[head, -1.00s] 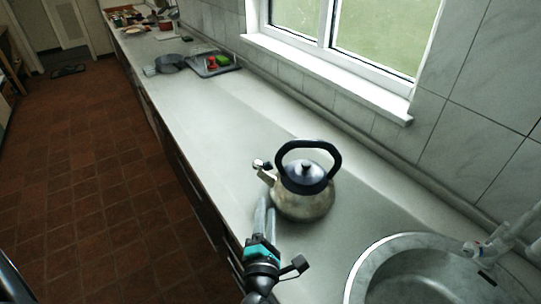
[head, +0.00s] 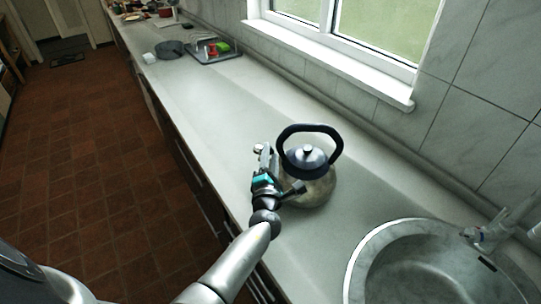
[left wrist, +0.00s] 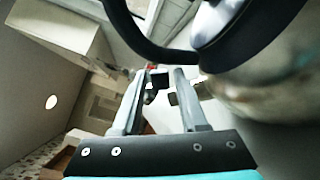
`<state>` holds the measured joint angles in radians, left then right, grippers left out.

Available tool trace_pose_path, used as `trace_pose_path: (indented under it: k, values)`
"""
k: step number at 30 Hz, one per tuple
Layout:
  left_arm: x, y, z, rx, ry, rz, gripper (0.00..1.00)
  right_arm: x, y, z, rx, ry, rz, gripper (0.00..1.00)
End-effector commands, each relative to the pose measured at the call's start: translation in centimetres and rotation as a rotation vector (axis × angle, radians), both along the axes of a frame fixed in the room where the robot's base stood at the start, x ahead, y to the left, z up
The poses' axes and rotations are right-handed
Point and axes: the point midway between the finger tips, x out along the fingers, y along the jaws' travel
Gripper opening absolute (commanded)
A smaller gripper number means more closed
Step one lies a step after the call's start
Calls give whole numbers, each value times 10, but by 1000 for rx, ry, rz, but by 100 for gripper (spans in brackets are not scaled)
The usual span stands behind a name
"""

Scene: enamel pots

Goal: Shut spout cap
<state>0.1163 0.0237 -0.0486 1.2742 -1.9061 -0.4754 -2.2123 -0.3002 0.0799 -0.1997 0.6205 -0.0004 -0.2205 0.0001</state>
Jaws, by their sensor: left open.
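A metal kettle (head: 318,188) with a dark lid and a black arched handle (head: 341,150) stands upright on the worktop. Its spout points left and is mostly hidden behind my left gripper (head: 266,157). A small pale piece at the spout end, apparently the spout cap (head: 258,148), shows just past the fingers; its angle is unclear. My left gripper is open, close beside the kettle's left side. In the left wrist view the fingers (left wrist: 158,80) are apart, with small dark parts between or beyond them; contact cannot be told. The kettle body (left wrist: 265,95) fills the right. My right gripper is not in view.
A round metal sink (head: 375,255) with a tap (head: 490,235) is at the lower right. A dark tray (head: 213,53) with red and green items and a grey pan (head: 171,49) stand farther back. The worktop between is clear. A tiled wall and window run along the right.

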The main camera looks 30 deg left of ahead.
Motion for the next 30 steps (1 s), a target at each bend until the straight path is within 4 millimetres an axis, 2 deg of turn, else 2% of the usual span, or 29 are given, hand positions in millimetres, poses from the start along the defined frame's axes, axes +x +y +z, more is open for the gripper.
trace_pose_path:
  k: [4, 14, 25, 30]
  values:
    - [8, 4, 0, 1, 0, 0, 42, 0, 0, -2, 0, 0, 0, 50]
    - [9, 4, 0, 0, 0, 0, 41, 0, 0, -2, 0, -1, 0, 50]
    - [9, 4, 0, 0, 0, 0, 0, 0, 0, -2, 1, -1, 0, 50]
    - [9, 4, 0, 0, 0, 0, 0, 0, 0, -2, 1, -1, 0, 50]
